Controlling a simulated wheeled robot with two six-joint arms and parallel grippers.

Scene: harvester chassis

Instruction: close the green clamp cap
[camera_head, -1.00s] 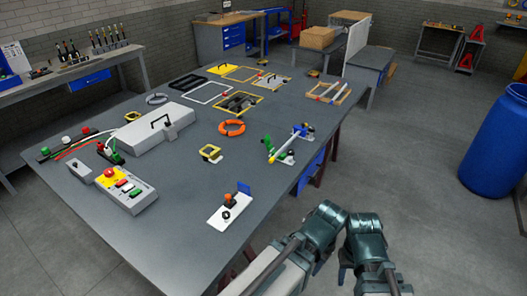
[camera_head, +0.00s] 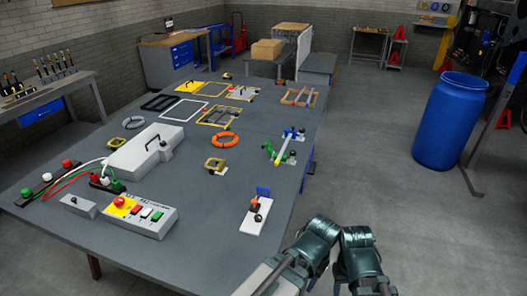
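A clamp fixture (camera_head: 282,150) stands near the right edge of the grey table. It has green parts (camera_head: 268,150) at its near left and a blue part (camera_head: 290,133) at its far end. A pale bar with a yellowish end (camera_head: 285,149) lies along it. The fixture is small in the picture, so I cannot tell whether the green cap stands open or shut. Two teal links of my arms show at the bottom right, apart from the fixture and nearer to me. I cannot make out either gripper.
The table (camera_head: 190,240) holds a button box (camera_head: 140,214), a white case (camera_head: 140,152), an orange ring (camera_head: 225,139) and a white plate with an orange-topped part (camera_head: 257,215). A blue barrel (camera_head: 447,125) stands at the right. The floor (camera_head: 370,190) between is clear.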

